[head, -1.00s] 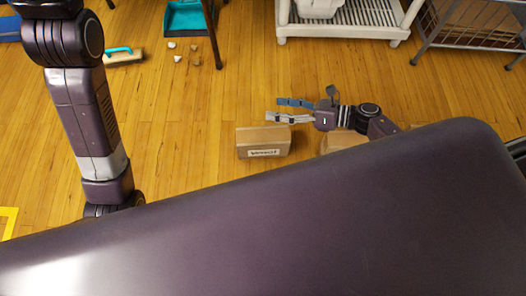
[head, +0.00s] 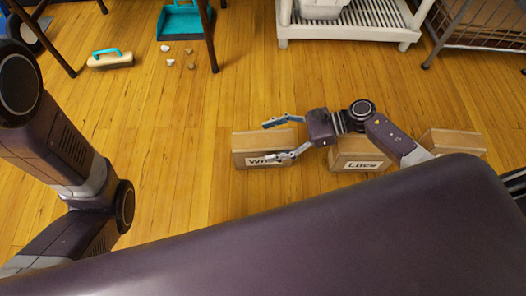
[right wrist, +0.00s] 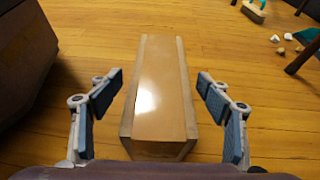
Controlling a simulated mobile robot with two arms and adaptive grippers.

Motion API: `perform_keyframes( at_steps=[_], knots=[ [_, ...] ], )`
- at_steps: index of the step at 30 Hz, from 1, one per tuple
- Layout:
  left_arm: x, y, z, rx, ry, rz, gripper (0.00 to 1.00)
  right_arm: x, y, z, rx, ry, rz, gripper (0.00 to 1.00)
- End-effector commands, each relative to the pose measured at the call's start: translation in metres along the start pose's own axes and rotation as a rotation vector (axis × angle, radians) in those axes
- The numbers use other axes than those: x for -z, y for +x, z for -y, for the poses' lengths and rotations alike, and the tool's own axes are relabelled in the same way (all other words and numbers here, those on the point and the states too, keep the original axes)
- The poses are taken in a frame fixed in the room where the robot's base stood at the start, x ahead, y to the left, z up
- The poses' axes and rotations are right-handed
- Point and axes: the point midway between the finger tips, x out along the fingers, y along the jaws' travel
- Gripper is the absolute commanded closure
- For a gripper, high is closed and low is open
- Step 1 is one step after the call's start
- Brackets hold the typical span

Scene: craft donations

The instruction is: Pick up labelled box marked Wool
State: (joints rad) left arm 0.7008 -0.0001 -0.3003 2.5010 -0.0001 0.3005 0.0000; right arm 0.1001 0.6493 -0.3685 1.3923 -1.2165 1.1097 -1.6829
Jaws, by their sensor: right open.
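The cardboard box (head: 242,143) lies on the wooden floor. Its label begins with "W"; the rest is partly hidden by a finger of my right gripper (head: 274,140). This gripper is open, with its fingers spread over the box in the head view. In the right wrist view, the box (right wrist: 162,95) lies lengthwise between the two open fingers of the gripper (right wrist: 160,85), with gaps on both sides. My left arm shows at the left of the head view, but its gripper is out of view.
A box labelled "Lace" (head: 349,148) and a third box (head: 450,141) stand to the right, partly behind my arm and body. A brush (head: 110,60), a teal dustpan (head: 184,22) and small scraps lie farther back. A white rack (head: 345,33) stands behind. Floor left of the box is clear.

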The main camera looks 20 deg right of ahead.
Motion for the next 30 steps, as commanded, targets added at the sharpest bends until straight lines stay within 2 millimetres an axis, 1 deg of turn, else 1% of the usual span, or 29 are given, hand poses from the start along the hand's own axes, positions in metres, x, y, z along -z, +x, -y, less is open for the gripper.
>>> perform_keyframes(
  at_steps=[1,3,6,14,17,27,30],
  knots=[
    [0.003,-0.01,-0.002,0.0,0.0,0.001,1.0,0.004,0.009,0.0,-0.001,-0.004,0.002,0.29],
    [0.004,-0.014,-0.003,0.0,0.0,0.001,1.0,0.003,0.019,0.0,0.001,-0.001,0.002,0.29],
    [0.005,-0.017,-0.003,0.0,0.0,0.001,1.0,0.002,0.026,0.0,0.001,0.0,0.001,0.29],
    [0.005,-0.015,-0.003,0.0,0.0,0.001,1.0,0.0,0.028,0.0,0.001,0.001,0.0,0.29],
    [0.005,-0.015,-0.003,-0.001,0.0,0.0,1.0,0.0,0.028,0.0,0.001,0.002,0.0,0.39],
    [0.005,-0.016,-0.003,-0.001,0.0,0.001,1.0,0.0,0.028,0.0,0.001,0.002,0.0,0.76],
    [0.005,-0.015,-0.003,-0.001,0.0,0.001,1.0,-0.001,0.028,0.001,0.002,0.001,0.002,0.86]
  ],
)
